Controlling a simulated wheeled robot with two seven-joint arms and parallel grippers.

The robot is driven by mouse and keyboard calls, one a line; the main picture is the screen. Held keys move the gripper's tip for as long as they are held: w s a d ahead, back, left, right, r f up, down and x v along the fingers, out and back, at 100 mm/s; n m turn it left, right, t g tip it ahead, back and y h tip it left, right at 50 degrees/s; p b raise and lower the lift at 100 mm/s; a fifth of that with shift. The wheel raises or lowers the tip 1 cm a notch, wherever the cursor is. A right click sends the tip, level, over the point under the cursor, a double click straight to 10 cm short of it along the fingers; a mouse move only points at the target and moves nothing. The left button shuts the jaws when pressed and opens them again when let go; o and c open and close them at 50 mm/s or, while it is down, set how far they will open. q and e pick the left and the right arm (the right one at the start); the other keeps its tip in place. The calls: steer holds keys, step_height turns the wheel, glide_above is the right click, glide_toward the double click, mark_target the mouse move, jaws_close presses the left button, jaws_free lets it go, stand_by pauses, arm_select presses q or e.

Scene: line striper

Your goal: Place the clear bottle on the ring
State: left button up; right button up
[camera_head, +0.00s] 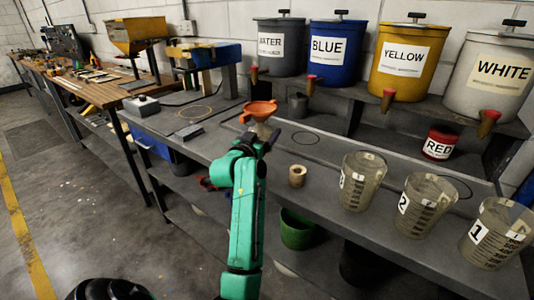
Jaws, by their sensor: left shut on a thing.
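My left gripper (262,140), on the green arm, is shut on the clear bottle (263,128) over the grey bench. A thin dark ring (305,131) lies on the bench just right of the gripper. A thin orange-brown ring (193,105) lies further left. Part of another dark ring (470,187) shows behind the beakers. My right gripper is not in view.
Clear beakers marked 2 (424,205) and 1 (495,235) stand at the right, with another beaker (360,182) beside them. A tan roll (297,176) stands nearer the gripper. Labelled buckets (337,75) line the back shelf.

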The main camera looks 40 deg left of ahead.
arm_select(q)
step_height(320, 180, down, 7)
steer(key=shift+r, duration=0.15)
steer(key=o, duration=1.3)
